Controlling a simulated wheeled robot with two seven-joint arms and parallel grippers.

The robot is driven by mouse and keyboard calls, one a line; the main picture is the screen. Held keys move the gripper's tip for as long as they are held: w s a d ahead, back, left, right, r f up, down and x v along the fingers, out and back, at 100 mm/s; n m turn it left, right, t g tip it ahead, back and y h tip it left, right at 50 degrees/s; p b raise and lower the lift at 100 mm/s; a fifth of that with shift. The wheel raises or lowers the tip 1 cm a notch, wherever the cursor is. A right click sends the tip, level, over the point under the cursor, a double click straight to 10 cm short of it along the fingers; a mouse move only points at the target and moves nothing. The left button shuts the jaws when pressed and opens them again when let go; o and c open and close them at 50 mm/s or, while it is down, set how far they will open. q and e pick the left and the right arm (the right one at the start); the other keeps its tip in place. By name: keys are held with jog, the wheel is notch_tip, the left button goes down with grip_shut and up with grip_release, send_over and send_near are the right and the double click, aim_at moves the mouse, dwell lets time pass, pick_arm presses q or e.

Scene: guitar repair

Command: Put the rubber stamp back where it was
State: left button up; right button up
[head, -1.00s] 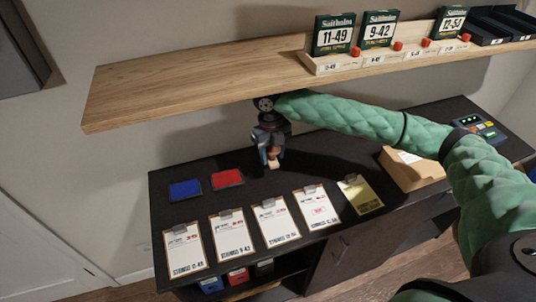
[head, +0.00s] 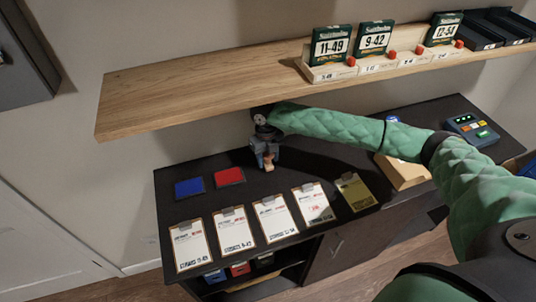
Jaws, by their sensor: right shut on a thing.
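My right gripper (head: 265,152) reaches in from the right above the back of the dark bench (head: 300,168), under the wooden shelf. It is shut on the rubber stamp (head: 268,162), whose light wooden part shows at the fingertips. I cannot tell whether the stamp touches the bench top. To its left, a red ink pad (head: 229,177) and a blue ink pad (head: 189,187) lie on the bench. My left gripper is not in view.
Several clipboards, such as the leftmost one (head: 190,245), line the bench front. The wooden shelf (head: 190,95) overhangs the back, with string boxes (head: 331,46) on it.

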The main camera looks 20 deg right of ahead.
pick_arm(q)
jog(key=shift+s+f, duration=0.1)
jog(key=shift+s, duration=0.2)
pick_arm(e)
jog(key=shift+f, duration=0.15)
jog(key=o, duration=0.8)
jog(key=shift+f, duration=0.1)
jog(key=shift+w+r, duration=0.1)
jog(key=shift+r, duration=0.15)
jog(key=shift+r+b, duration=0.4)
jog(key=shift+b, duration=0.05)
jog(key=r, duration=0.1)
jog(key=r+b, duration=0.1)
jog(key=r, duration=0.1)
jog(key=r+b, duration=0.1)
jog(key=r, duration=0.1)
jog(key=shift+w+r, duration=0.25)
jog(key=shift+w, duration=0.15)
jog(key=shift+r, duration=0.5)
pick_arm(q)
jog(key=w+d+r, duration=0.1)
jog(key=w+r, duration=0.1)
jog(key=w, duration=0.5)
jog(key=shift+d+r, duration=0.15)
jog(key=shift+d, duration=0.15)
